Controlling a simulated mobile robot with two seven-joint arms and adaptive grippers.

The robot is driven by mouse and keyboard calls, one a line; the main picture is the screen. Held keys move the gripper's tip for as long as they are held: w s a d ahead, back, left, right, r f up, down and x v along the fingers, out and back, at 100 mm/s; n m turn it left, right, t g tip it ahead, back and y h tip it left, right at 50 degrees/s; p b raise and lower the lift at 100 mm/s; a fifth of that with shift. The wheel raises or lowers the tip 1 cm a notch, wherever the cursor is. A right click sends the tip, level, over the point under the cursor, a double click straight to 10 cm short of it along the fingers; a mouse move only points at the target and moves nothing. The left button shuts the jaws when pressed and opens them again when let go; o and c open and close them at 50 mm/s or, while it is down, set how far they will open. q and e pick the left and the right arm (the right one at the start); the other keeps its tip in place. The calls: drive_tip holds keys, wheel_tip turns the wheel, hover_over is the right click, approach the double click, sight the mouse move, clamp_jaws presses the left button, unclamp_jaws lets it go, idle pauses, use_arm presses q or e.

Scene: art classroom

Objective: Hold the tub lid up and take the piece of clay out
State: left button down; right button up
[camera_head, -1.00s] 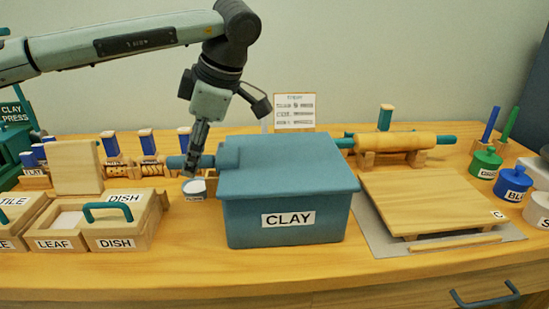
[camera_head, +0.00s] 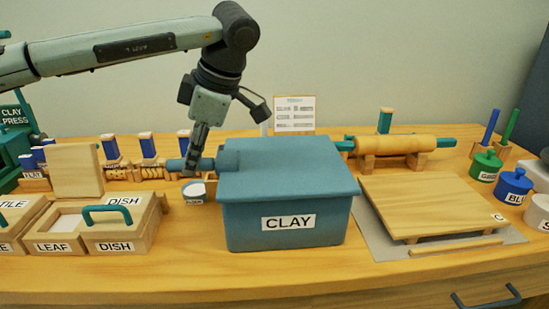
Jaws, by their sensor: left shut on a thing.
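The blue tub (camera_head: 245,232) labelled CLAY stands at the middle of the table. Its blue lid (camera_head: 285,165) lies flat on top, and a bar-shaped handle (camera_head: 176,165) sticks out from the lid's left side. My left gripper (camera_head: 193,166) points down at this handle and is shut on it. The clay is not visible; the inside of the tub is hidden by the lid and walls. My right gripper is not in view.
A small round dish (camera_head: 194,190) sits just left of the tub. Wooden boxes (camera_head: 120,238) stand at the left. A wooden board (camera_head: 430,203) lies to the right, with a rolling pin (camera_head: 395,144) behind it and lidded pots (camera_head: 513,186) at far right.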

use_arm(q)
drive_tip(key=shift+r+p, duration=0.5)
drive_tip(key=shift+r, duration=0.3)
drive_tip(key=shift+w+r, duration=0.3)
drive_tip(key=shift+r, duration=0.4)
drive_tip(key=shift+w+r, duration=0.25)
drive_tip(key=shift+r, duration=0.45)
drive_tip(key=shift+w+r, duration=0.55)
drive_tip(key=shift+r, duration=0.3)
drive_tip(key=w+r, duration=0.4)
drive_tip(key=w, duration=0.2)
drive_tip(key=shift+r, duration=0.15)
